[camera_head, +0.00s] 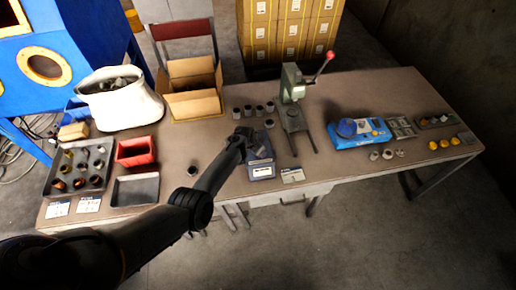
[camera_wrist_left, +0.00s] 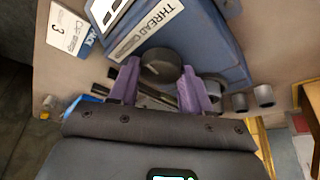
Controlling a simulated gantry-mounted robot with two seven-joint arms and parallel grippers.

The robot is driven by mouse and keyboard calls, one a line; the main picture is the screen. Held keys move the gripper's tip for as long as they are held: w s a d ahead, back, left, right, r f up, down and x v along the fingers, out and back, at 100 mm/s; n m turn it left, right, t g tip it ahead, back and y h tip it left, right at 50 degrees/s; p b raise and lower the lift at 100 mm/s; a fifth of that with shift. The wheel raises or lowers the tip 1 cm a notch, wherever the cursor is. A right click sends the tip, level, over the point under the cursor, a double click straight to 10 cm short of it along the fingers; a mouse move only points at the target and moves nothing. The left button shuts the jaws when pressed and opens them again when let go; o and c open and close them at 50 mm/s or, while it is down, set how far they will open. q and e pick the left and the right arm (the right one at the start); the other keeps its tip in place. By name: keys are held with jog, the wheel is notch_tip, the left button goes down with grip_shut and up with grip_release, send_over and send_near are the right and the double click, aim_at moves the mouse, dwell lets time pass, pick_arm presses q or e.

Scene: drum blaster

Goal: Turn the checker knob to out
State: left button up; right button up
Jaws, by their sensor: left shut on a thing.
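The thread checker is a blue box (camera_head: 261,168) near the middle of the bench in the head view. In the left wrist view the checker (camera_wrist_left: 215,38) shows a white label reading "THREAD" and a dark round knob (camera_wrist_left: 159,58). My left gripper (camera_wrist_left: 160,75) has its two purple fingers on either side of the knob and is shut on it. In the head view my left gripper (camera_head: 243,137) reaches over the checker's back part and hides the knob. I cannot read the knob's setting. My right gripper is in neither view.
A green press (camera_head: 291,95) with a red lever stands right of the checker. Several grey cups (camera_head: 258,110) stand behind it. A card (camera_head: 293,175) lies at its front right. A red bin (camera_head: 135,152) and trays are left; a blue case (camera_head: 358,133) is right.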

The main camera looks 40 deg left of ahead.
pick_arm(q)
jog(key=shift+d+n+y, duration=0.1)
jog(key=shift+n+y, duration=0.3)
jog(key=shift+n, duration=0.6)
jog(key=o, duration=1)
jog(key=shift+o, duration=0.2)
jog(key=shift+p, duration=0.3)
jog(key=shift+s+r+p, duration=0.15)
jog(key=shift+r+p, duration=0.15)
jog(key=shift+r, duration=0.15)
jog(key=p+v, duration=0.2)
jog(key=v, duration=0.7)
jog(key=shift+r+p, duration=0.35)
